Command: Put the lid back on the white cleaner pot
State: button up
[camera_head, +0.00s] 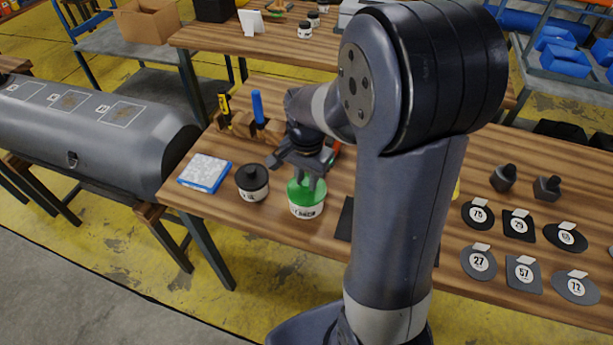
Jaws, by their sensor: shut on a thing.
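The white cleaner pot (306,211) stands upright on the wooden table, near its front edge, with a dark-lettered label facing me. Its green lid (298,193) is at the top of the pot, in line with it. I cannot tell whether the lid is fully seated or just touching the rim. My gripper (312,182) points down over the pot, its fingers shut on the lid from above. The fingers hide part of the lid's top.
A second white pot with a black lid (252,183) stands close on the left. A blue-and-white pack (205,173) lies beyond it. A wooden holder with a blue-handled tool (258,108) is behind. Numbered black patches (479,262) lie at right. A grey boat tube (100,130) is at left.

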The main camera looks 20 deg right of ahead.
jog(key=o, duration=1)
jog(key=shift+o, duration=0.6)
jog(key=o, duration=0.4)
jog(key=shift+r+p, duration=2.95)
jog(key=shift+r, duration=0.6)
jog(key=shift+c, duration=0.4)
